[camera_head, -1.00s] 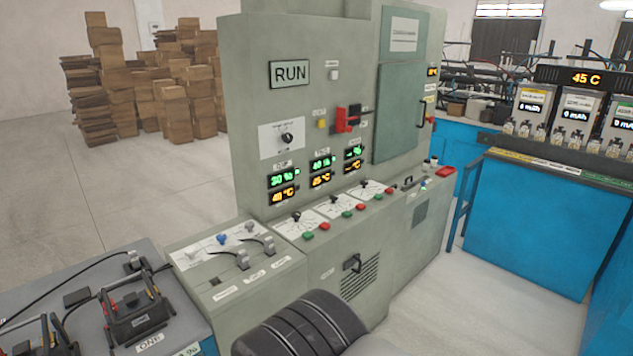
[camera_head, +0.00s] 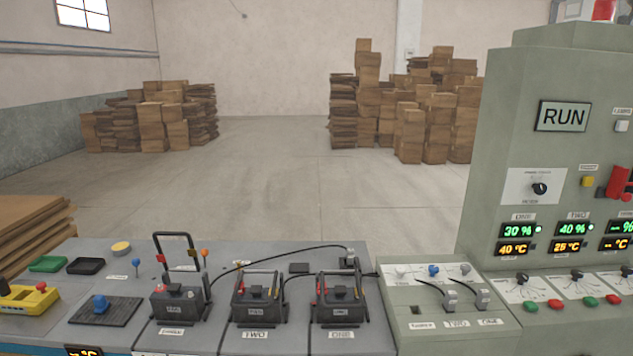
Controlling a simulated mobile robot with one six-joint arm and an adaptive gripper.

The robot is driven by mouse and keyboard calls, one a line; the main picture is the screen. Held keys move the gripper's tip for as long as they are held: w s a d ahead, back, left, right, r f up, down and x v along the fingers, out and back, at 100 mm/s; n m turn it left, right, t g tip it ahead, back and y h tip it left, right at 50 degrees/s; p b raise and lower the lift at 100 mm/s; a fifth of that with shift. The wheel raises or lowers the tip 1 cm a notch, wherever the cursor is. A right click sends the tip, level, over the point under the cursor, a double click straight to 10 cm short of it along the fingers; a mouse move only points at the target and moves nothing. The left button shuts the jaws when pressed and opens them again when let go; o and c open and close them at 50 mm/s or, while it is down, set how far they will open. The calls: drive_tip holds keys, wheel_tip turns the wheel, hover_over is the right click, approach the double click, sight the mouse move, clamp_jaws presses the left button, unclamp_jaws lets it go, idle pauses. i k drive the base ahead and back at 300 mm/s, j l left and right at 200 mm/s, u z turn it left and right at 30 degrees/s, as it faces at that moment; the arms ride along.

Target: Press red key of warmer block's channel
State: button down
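The grey control cabinet (camera_head: 475,200) is cut off at the right edge. Channel ONE's display (camera_head: 517,241) reads 30 % and 40 °C. Channel TWO's display (camera_head: 573,238) reads 40 % and what looks like 25 °C. A third display (camera_head: 622,237) shows dashes. Below channel ONE are a green key (camera_head: 531,306) and a red key (camera_head: 556,304). Below channel TWO are another green key (camera_head: 590,301) and red key (camera_head: 613,299). Battery block ONE (camera_head: 340,300) and block TWO (camera_head: 258,303) stand on the grey bench. My gripper is not in view.
A third block (camera_head: 180,303) with a raised handle stands left of TWO. A lower console (camera_head: 440,320) with cable plugs sits between bench (camera_head: 220,343) and cabinet. A blue knob (camera_head: 101,304) and a yellow device (camera_head: 28,298) are at left. Open floor (camera_head: 270,180) lies behind, with stacked boxes (camera_head: 435,110).

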sight(556, 303)
drive_tip(key=z, duration=0.3)
drive_tip(key=i+l+z, duration=0.3)
drive_tip(key=z, duration=0.15)
drive_tip(key=i+l+z, duration=0.15)
drive_tip(key=i+z, duration=0.6)
drive_tip(key=z, duration=0.2)
drive_tip(key=i, duration=0.4)
